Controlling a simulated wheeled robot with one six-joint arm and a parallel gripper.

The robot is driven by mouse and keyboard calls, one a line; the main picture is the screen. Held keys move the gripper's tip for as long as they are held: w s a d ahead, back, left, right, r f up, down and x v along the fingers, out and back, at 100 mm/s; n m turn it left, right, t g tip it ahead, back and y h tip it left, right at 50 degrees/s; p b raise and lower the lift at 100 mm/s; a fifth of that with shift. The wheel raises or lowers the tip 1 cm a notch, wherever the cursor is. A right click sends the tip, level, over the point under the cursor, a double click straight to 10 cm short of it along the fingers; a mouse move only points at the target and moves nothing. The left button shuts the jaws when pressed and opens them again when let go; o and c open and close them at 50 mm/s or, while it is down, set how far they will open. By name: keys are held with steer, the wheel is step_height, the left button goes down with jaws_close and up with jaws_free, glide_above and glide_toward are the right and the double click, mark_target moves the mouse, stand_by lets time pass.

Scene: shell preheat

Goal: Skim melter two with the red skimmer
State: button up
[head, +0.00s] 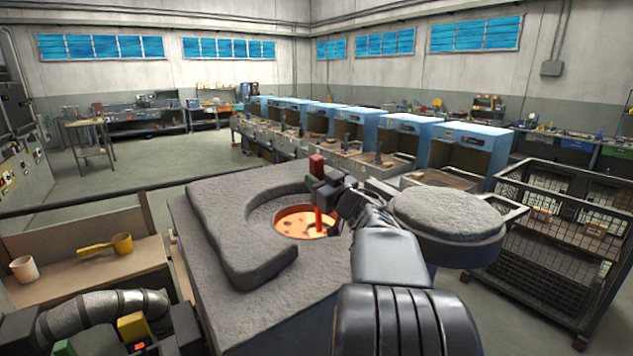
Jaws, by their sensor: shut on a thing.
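A melter (215,230) with a rough grey top stands in front of me. Its round opening holds glowing orange melt (293,222) with darker patches on the surface. No number is readable on it. My gripper (322,188) is above the right side of the opening, shut on the red skimmer (320,222). The skimmer is upright, its red handle top above the jaws and its red shaft reaching down to the melt. Its lower end is hidden. The round grey lid (447,213) is swung aside to the right of the opening. My arm covers the opening's right edge.
A bench at left holds a yellow ladle (108,245) and a pale cup (25,268). A dark wire cage (560,255) stands at right. A row of blue booths (470,150) stands behind the melter. Open floor (110,188) lies at the back left.

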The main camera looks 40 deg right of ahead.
steer(key=w+p, duration=0.1)
steer(key=w, duration=0.5)
steer(key=shift+w+d, duration=0.15)
steer(key=shift+w, duration=0.05)
stand_by(0.7)
steer(key=shift+a+b, duration=0.8)
steer(key=shift+a, duration=1.45)
steer(key=s, duration=0.6)
steer(key=shift+s+a+p, duration=0.15)
steer(key=shift+a+p, duration=0.05)
steer(key=shift+p, duration=0.25)
steer(key=shift+d, duration=0.1)
